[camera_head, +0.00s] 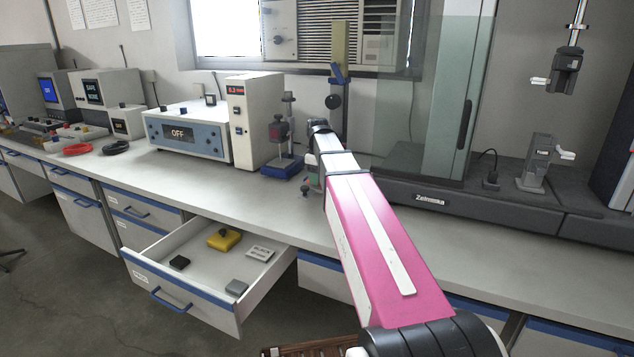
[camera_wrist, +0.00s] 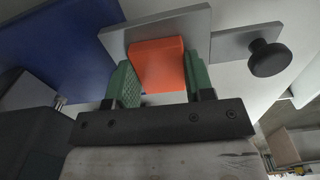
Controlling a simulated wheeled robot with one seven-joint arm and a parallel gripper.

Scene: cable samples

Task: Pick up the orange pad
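The orange pad (camera_wrist: 158,62) shows in the wrist view as a block against a flat grey plate (camera_wrist: 232,48). My gripper (camera_wrist: 160,82) has green fingers, one on each side of the pad. In the head view my gripper (camera_head: 311,186) is low over the bench, just right of a small stand with a blue base (camera_head: 282,167). The pad cannot be made out there.
A black knob (camera_wrist: 269,57) sticks out from the plate's right end. A blue surface (camera_wrist: 62,50) fills the wrist view's upper left. A tall meter box (camera_head: 251,120) stands left of the stand, and a glass-fronted cabinet (camera_head: 425,100) to the right. A drawer (camera_head: 205,270) stands open below.

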